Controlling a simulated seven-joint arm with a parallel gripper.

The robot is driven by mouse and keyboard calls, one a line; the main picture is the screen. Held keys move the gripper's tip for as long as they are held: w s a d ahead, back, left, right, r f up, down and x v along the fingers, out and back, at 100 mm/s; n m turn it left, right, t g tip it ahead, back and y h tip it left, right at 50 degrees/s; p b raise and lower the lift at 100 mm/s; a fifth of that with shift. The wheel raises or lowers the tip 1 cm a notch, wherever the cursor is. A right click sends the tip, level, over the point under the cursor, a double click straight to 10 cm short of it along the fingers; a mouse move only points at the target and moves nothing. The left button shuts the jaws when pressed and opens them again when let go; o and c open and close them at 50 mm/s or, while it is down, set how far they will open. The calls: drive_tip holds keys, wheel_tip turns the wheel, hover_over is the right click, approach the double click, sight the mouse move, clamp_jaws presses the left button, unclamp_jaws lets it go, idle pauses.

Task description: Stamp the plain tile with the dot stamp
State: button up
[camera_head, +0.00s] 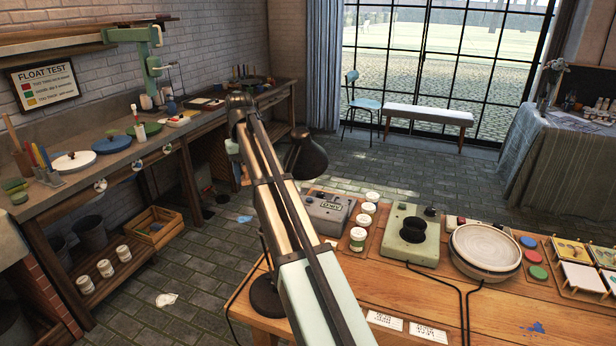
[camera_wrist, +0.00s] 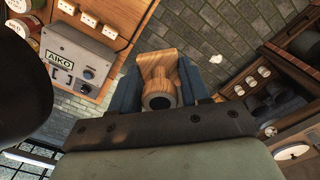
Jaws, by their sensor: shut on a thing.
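My gripper (camera_wrist: 160,84) is shut on a wooden stamp (camera_wrist: 158,66) in the wrist view. The stamp has a broad wooden block and a dark ring-like round end facing the camera. Whether it carries a dot is not visible. In the head view the gripper and stamp cannot be made out behind the raised arm. Plain white tiles (camera_head: 578,276) lie in a wooden rack at the right end of the workbench, far from the gripper. Which of them is the task's tile I cannot tell.
Patterned yellowish tiles (camera_head: 571,251) lie behind the white ones. Blue, red and green discs (camera_head: 531,256) sit beside a round wheel (camera_head: 485,247). A grey AIKO box (camera_head: 328,213), small jars (camera_head: 358,238) and a black lamp shade (camera_head: 306,154) stand further left. The bench front is mostly clear.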

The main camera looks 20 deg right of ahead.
drive_tip(key=w+d+r+n, duration=0.1)
drive_tip(key=w+d+r, duration=0.15)
drive_tip(key=d, duration=0.45)
drive_tip(key=w+d+r, duration=0.1)
drive_tip(key=w+d, duration=0.2)
drive_tip(key=d, duration=0.4)
drive_tip(key=w+d+r+n, duration=0.1)
drive_tip(key=w+d, duration=0.2)
drive_tip(key=d, duration=0.4)
drive_tip(key=s+d+f+m, duration=0.15)
drive_tip(key=s+d, duration=0.25)
drive_tip(key=d, duration=0.6)
drive_tip(key=s+d+f+m, duration=0.1)
drive_tip(key=s+d+f, duration=0.25)
drive_tip(key=d, duration=0.75)
drive_tip(key=s+d+f+m, duration=0.15)
drive_tip(key=s+d, duration=0.35)
drive_tip(key=d, duration=0.5)
drive_tip(key=s+d+f+m, duration=0.1)
drive_tip(key=s+d+f, duration=0.3)
drive_tip(key=s+d, duration=0.8)
drive_tip(key=m, duration=0.6)
hover_over(584, 277)
wheel_tip(584, 277, down, 11)
drive_tip(key=shift+w+f, duration=0.1)
drive_tip(key=shift+f, duration=2.7)
